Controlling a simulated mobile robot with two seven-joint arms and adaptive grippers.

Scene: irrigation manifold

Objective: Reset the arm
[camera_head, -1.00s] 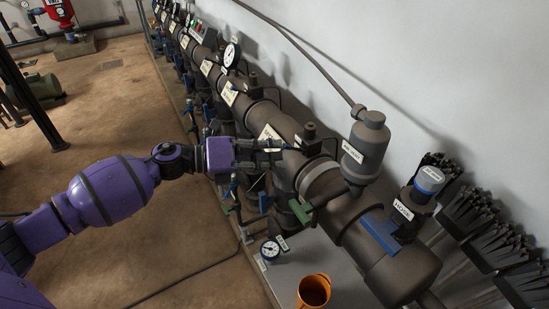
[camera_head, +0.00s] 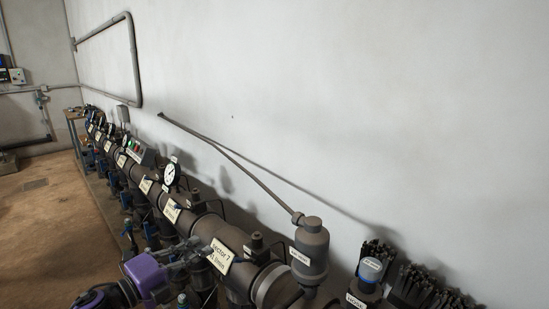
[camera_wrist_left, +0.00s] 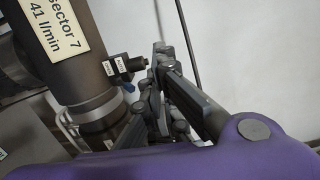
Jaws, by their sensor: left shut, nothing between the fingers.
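My left gripper (camera_head: 196,252) is at the bottom of the head view, a purple wrist with dark grey fingers. It is shut and empty. Its fingers lie in front of the big brown manifold pipe (camera_head: 205,229), just left of the "sector 7" label (camera_head: 222,256). I cannot tell whether they touch the pipe. In the left wrist view the closed fingers (camera_wrist_left: 160,62) show beside the brown pipe (camera_wrist_left: 80,75) and a small dark fitting (camera_wrist_left: 126,64). My right gripper is not in view.
A grey air-vent canister (camera_head: 311,250) stands on the pipe. A pressure gauge (camera_head: 169,174) rises farther back. Open floor (camera_head: 45,225) lies left.

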